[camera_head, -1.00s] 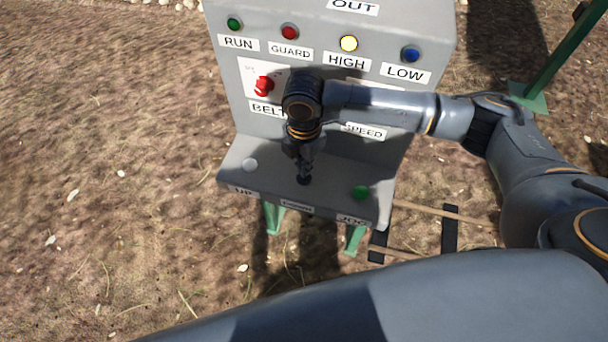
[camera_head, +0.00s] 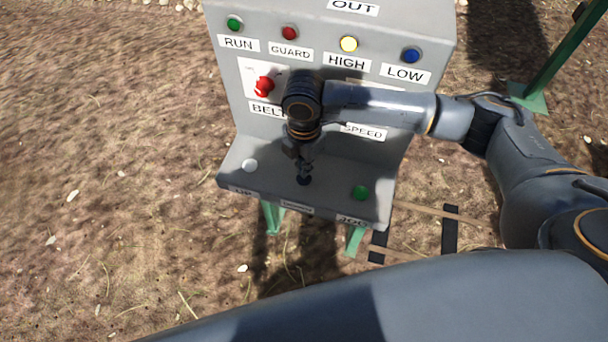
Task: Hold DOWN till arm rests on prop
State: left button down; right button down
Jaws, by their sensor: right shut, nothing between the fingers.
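A grey control box (camera_head: 230,150) stands on green legs. Its sloped lower ledge carries a white button (camera_head: 249,166) above a label that seems to read UP, a dark button (camera_head: 304,180) in the middle and a green button (camera_head: 360,193) above JOG. My right gripper (camera_head: 304,175) points down, shut and empty, with its tips at the dark middle button. They seem to touch it; how far it is pressed I cannot tell. The label below the dark button is too small to read. The elevator arm and its prop are not recognisable here. My left gripper is not in view.
The upper panel has RUN (camera_head: 234,24), GUARD (camera_head: 289,33), HIGH (camera_head: 348,44) and LOW (camera_head: 410,55) lamps; HIGH glows yellow. A red BELT switch (camera_head: 264,86) sits just left of my right wrist. A green post (camera_head: 555,55) stands at the upper right. Bare ground lies left.

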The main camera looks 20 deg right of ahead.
jog(key=shift+f, duration=0.1)
jog(key=shift+f+b, duration=0.4)
jog(key=shift+f, duration=0.75)
dwell(0.8)
notch_tip(320, 180, up, 7)
jog(key=p, duration=0.8)
jog(key=shift+r+p, duration=0.2)
jog(key=shift+p, duration=0.15)
jog(key=shift+f, duration=0.15)
